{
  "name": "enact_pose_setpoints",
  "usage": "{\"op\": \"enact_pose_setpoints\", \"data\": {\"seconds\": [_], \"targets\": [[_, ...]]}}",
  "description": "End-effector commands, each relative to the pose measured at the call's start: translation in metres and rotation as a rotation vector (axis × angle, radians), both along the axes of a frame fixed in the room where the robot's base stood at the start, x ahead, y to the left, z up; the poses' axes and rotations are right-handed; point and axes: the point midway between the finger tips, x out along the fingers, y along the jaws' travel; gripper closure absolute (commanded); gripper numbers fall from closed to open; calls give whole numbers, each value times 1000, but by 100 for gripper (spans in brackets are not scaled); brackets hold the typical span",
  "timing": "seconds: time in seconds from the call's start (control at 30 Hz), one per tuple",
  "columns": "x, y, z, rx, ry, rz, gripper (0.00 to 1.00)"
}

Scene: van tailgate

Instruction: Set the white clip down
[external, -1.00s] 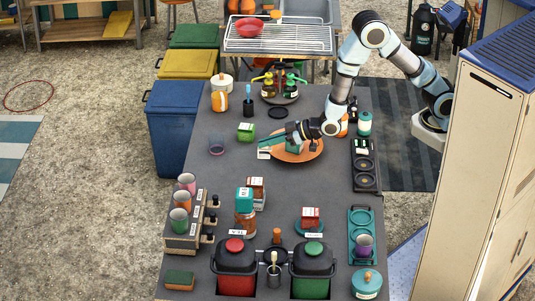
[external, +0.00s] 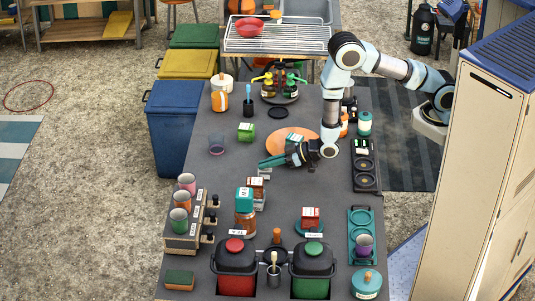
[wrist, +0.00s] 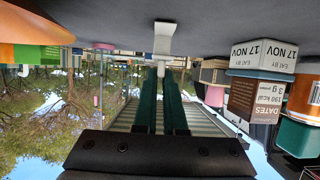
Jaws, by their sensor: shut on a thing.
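The white clip (wrist: 163,40) shows in the wrist view, at the tips of my gripper's two teal fingers. My gripper (wrist: 162,73) is shut on it. The wrist picture is upside down, with the dark tabletop along the top. The clip is close to the tabletop, but I cannot tell whether it touches. In the external view my gripper (external: 267,163) is low over the grey table (external: 230,180), in front of the orange plate, fingers pointing left.
The orange plate (external: 303,137) lies just behind my gripper. A dates box (wrist: 252,97) and an orange jar (external: 245,221) with a teal lid stand in front. A green block (external: 246,132) and a clear glass (external: 216,146) are further left. Table between glass and jar is bare.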

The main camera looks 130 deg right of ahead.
Motion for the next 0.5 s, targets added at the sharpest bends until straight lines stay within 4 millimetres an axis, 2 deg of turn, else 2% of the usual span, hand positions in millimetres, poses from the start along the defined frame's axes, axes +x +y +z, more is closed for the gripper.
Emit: {"op": "enact_pose_setpoints", "data": {"seconds": [0.23, 0.27, 0.5], "targets": [[0, 0, -5, 0, 0, 0, 100], [0, 0, -3, 0, 0, 0, 89], [0, 0, -3, 1, 1, 0, 62]]}}
